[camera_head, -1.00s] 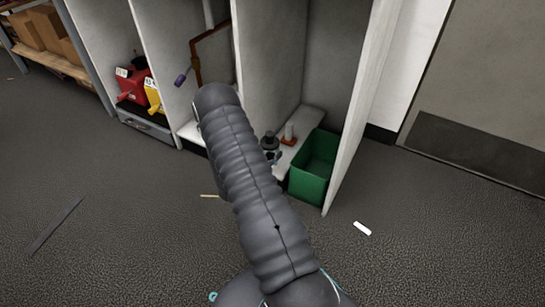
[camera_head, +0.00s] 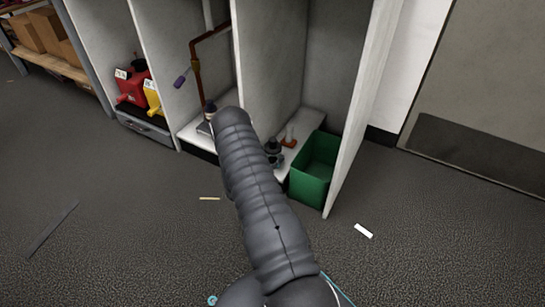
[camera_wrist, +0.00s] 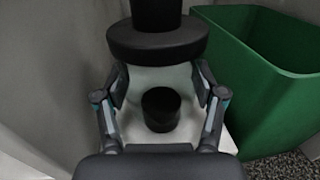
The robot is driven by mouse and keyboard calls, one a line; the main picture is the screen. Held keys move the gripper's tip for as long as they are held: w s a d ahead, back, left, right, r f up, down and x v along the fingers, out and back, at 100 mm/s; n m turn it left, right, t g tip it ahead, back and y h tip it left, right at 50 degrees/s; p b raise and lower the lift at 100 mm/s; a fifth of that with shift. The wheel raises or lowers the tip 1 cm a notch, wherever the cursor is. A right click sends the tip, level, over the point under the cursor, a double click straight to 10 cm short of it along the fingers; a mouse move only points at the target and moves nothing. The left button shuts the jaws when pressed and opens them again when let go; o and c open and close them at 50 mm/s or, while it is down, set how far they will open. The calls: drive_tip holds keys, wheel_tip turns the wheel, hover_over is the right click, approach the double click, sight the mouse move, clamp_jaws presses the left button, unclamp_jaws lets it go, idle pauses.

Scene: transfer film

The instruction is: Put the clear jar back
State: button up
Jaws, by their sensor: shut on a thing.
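In the wrist view, my gripper (camera_wrist: 162,84) has its fingers on either side of a pale, see-through body, which I take for the clear jar (camera_wrist: 148,78). A short black cylinder (camera_wrist: 160,110) shows between the fingers. A wide black disc (camera_wrist: 156,37) with a black cylinder on it stands just beyond; I cannot tell whether it belongs to the jar. In the head view, my arm hides most of the gripper, and dark parts (camera_head: 273,148) show over the low white shelf in the right bay. Whether the jar touches the shelf is unclear.
A green bin (camera_head: 311,186) stands right of the shelf (camera_head: 309,122), also close to my gripper in the wrist view (camera_wrist: 285,95). A small orange-based item (camera_head: 289,141) sits on the shelf. Partition walls (camera_head: 268,62) flank the bay. Red (camera_head: 131,84) and yellow (camera_head: 152,97) containers stand left.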

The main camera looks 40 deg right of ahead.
drive_tip(key=shift+f, duration=0.1)
drive_tip(key=o, duration=1.6)
drive_tip(key=shift+r, duration=0.2)
